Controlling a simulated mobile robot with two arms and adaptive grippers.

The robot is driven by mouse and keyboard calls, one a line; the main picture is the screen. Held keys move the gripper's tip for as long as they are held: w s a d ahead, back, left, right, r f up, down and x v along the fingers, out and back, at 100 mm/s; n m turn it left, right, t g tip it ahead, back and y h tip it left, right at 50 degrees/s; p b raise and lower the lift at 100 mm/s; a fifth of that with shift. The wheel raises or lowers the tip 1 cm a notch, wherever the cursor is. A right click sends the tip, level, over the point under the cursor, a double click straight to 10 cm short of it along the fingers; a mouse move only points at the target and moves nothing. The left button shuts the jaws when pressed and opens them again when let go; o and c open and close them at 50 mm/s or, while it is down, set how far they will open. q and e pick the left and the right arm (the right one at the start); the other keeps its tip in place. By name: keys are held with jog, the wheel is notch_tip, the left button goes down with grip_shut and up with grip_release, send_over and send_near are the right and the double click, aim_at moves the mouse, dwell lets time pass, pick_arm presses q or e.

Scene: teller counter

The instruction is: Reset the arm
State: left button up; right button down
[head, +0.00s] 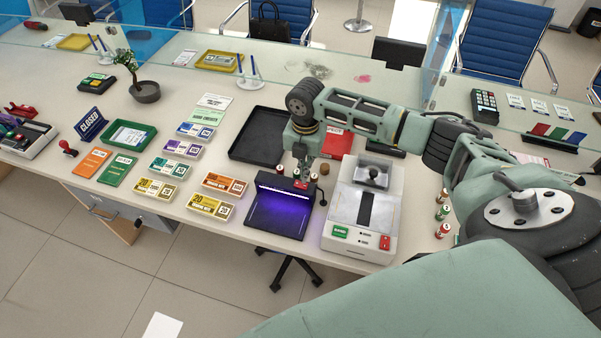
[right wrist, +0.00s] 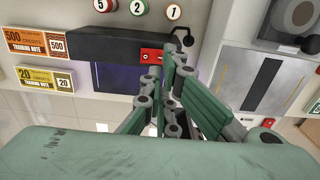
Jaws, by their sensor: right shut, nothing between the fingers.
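My right arm reaches in from the right over the counter (head: 120,70). My right gripper (head: 301,178) points down just above the black banknote lamp (head: 282,216), which glows purple. In the right wrist view my right gripper (right wrist: 168,62) is shut and empty, its fingertips close to the red switch (right wrist: 153,56) on the lamp's top bar (right wrist: 112,45). I cannot tell whether they touch it. My left gripper is not in view.
A white machine (head: 344,213) with green and red buttons stands right of the lamp. A black tray (head: 241,149) lies behind it. Banded note stacks (head: 211,207) lie to the left. Small numbered rolls (head: 441,212) stand at the right. Glass panels (head: 445,45) stand on the counter.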

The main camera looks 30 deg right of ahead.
jog(key=shift+r, duration=0.45)
